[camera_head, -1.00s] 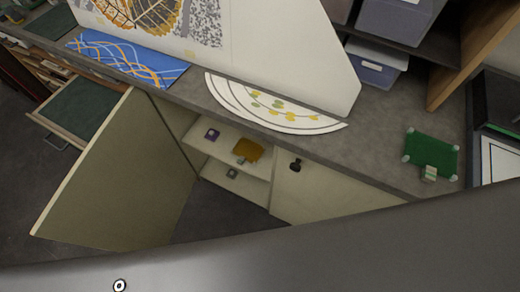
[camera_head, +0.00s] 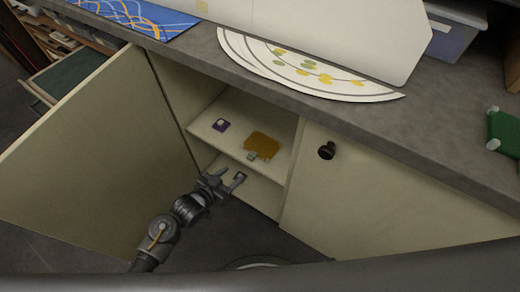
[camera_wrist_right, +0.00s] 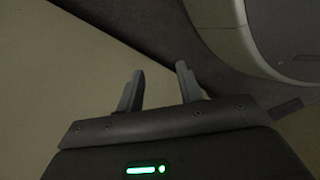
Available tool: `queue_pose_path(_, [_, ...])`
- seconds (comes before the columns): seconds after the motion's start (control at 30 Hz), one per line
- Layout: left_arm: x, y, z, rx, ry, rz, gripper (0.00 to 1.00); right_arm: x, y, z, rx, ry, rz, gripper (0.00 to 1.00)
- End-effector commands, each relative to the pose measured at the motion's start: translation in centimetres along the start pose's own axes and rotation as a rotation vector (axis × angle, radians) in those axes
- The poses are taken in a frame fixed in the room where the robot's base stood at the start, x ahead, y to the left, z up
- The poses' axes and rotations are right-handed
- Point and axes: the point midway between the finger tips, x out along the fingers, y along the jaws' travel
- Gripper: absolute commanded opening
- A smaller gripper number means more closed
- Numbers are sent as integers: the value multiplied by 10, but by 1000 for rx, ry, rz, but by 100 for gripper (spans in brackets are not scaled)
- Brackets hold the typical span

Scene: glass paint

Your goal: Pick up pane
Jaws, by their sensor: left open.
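An amber pane (camera_head: 262,143) lies on the upper shelf inside the open cabinet, with a small grey-green piece (camera_head: 251,156) at its front edge. My left gripper (camera_head: 230,181) is open and empty, in front of the cabinet opening, below and left of the pane and apart from it. My right gripper (camera_wrist_right: 160,72) shows in the right wrist view with its two fingers apart and nothing between them. It is not in the head view.
The open cabinet door (camera_head: 90,160) stands to the left. A closed door with a dark knob (camera_head: 326,151) is to the right. The grey countertop (camera_head: 400,125) overhangs the shelves.

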Motion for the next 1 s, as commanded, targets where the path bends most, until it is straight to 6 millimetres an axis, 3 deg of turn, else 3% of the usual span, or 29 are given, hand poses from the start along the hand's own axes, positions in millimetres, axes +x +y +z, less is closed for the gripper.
queue_pose_path(0.23, [39,0,0,-1,0,-1,49,-8,-4,-16,5,13,-6,36])
queue_pose_path(0.57, [54,-1,-2,0,0,-1,49,-13,-5,-22,6,16,-7,36])
queue_pose_path(0.8, [88,-5,-8,-1,1,-1,49,-18,-7,-31,9,22,-11,36])
queue_pose_path(1.0, [102,-5,-8,-1,-1,-1,49,-27,-9,-40,12,28,-14,36])
